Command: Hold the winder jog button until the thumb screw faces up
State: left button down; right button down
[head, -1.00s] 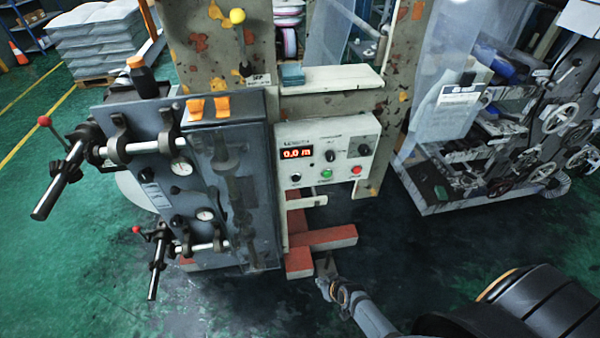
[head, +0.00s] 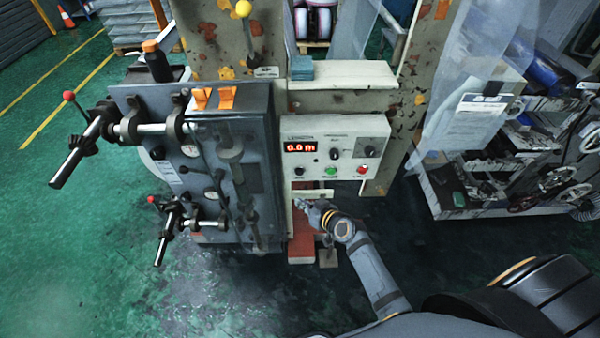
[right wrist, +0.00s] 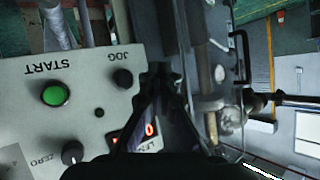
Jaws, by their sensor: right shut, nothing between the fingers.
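The control panel (head: 345,130) is a pale box with a red 0.0 m display (head: 300,147). Its black jog button (head: 299,171) is at the lower left; the right wrist view shows it upside down, labelled JOG (right wrist: 122,77). My right gripper (head: 300,203) is shut and empty, just below the panel. In the right wrist view its fingertips (right wrist: 161,72) are beside the jog button, apart from it in the picture. The upper shaft (head: 85,150) and lower shaft (head: 165,235) stick out at left. I cannot make out a thumb screw. My left gripper is not in view.
A green start button (head: 330,171) and red button (head: 362,170) sit right of the jog button. The grey winder cabinet (head: 262,190) stands close left of my right gripper. A cart with rolls (head: 470,195) is at right. Green floor is open at left.

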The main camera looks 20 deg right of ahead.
aim_at(299, 172)
jog(key=shift+w, duration=0.1)
jog(key=w+d+b, duration=0.2)
jog(key=w+b, duration=0.1)
jog(key=w, duration=0.5)
jog(key=shift+w+d, duration=0.15)
jog(key=shift+d, duration=0.1)
dwell(1.3)
jog(key=shift+w+d+b, duration=0.1)
jog(key=shift+w+b, duration=0.2)
jog(key=shift+w, duration=0.1)
